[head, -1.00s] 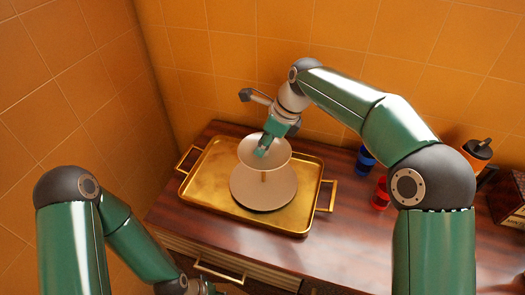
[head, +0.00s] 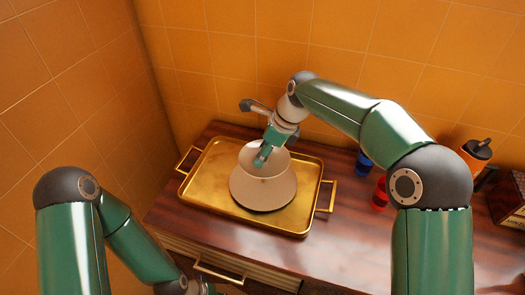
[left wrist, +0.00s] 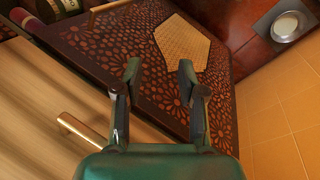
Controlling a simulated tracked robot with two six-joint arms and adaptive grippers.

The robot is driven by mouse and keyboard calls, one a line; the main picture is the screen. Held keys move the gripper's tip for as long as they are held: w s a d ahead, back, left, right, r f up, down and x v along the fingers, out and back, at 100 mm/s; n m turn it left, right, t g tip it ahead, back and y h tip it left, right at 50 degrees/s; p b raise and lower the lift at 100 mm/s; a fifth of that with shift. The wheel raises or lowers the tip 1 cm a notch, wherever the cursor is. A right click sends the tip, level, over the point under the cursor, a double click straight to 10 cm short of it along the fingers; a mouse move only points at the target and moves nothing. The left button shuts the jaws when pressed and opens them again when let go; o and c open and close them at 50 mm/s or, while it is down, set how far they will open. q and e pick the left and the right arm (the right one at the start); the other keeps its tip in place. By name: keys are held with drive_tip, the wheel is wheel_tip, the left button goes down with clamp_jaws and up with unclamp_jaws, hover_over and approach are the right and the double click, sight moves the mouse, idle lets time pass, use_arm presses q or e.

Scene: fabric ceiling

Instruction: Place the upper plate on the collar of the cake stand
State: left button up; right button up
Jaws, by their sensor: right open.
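The cake stand's wide lower plate (head: 262,195) lies on a gold tray (head: 215,195). The smaller pale upper plate (head: 250,160) sits low over its middle, and its underside hides the stem and collar. I cannot tell whether it rests on the collar. My right gripper (head: 263,157) is over the upper plate, its fingertips inside the plate's outline; its jaws are open. My left gripper is open and empty in the left wrist view (left wrist: 160,75), away from the stand; in the head view it is mostly out of the picture at the bottom.
The tray has raised handles (head: 328,196) and stands on a dark wooden counter (head: 350,235). A blue cup (head: 365,162), a red cup (head: 380,193) and an orange, black-lidded container (head: 475,155) stand to the right. Tiled walls close the back and left. A drawer handle (left wrist: 80,130) is near my left gripper.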

drive_tip(key=v, duration=1.2)
drive_tip(key=shift+r, duration=0.1)
